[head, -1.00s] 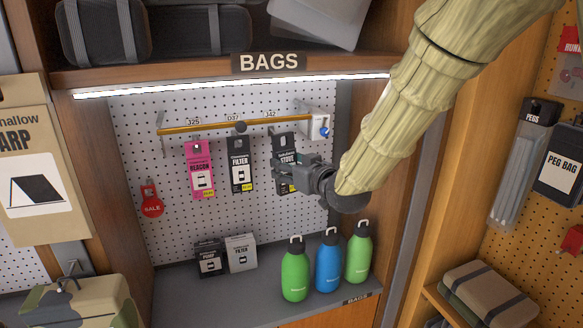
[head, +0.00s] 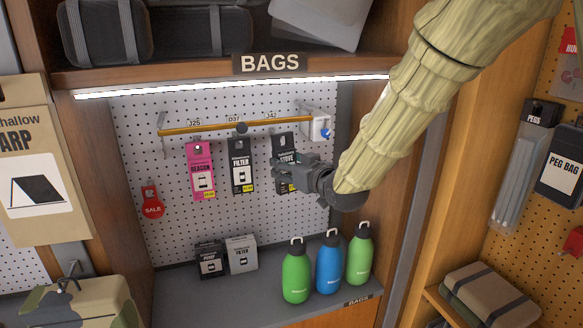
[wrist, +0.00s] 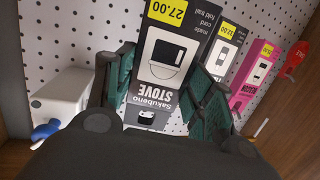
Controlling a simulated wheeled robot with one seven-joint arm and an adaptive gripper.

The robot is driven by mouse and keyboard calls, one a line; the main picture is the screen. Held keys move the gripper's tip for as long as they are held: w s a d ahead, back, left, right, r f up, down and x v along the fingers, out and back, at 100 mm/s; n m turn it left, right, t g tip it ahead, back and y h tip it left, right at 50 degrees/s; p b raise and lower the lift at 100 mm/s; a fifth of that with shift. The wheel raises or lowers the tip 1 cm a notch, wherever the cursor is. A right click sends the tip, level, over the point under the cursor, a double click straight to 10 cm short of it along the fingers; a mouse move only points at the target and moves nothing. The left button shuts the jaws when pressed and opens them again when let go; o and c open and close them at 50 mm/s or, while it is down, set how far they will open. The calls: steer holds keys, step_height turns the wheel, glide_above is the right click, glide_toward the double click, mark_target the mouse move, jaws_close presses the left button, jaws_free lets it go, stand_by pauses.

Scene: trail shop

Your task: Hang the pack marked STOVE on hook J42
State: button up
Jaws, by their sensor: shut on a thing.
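The dark pack marked STOVE (head: 285,147) is upright at the right end of the brass rail, below the tag for hook J42 (head: 271,115). My gripper (head: 280,173) is shut on it from the right and covers part of its front. In the wrist view the STOVE pack (wrist: 168,52) sits between the two green-padded fingers (wrist: 163,92). Its top lies near the rail, but I cannot tell whether its hang hole is around the hook.
A pink BEACON pack (head: 200,170) and a dark FILTER pack (head: 241,165) hang to the left. The rail (head: 215,127) ends in a white box (head: 319,127) with a blue knob. Green bottles (head: 296,275) and a blue bottle (head: 328,265) stand below, beside small boxes (head: 241,254).

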steer(key=shift+w+a, duration=0.25)
steer(key=shift+w, duration=0.4)
steer(key=shift+w+a, duration=0.2)
steer(key=shift+w, duration=0.45)
steer(key=shift+w, duration=0.15)
steer(key=shift+w+a+f, duration=0.15)
steer(key=shift+w, duration=0.3)
steer(key=shift+w+f+b, duration=0.1)
steer(key=shift+f+b, duration=0.3)
steer(key=shift+b, duration=0.15)
stand_by(0.4)
stand_by(0.3)
steer(key=o, duration=1.1)
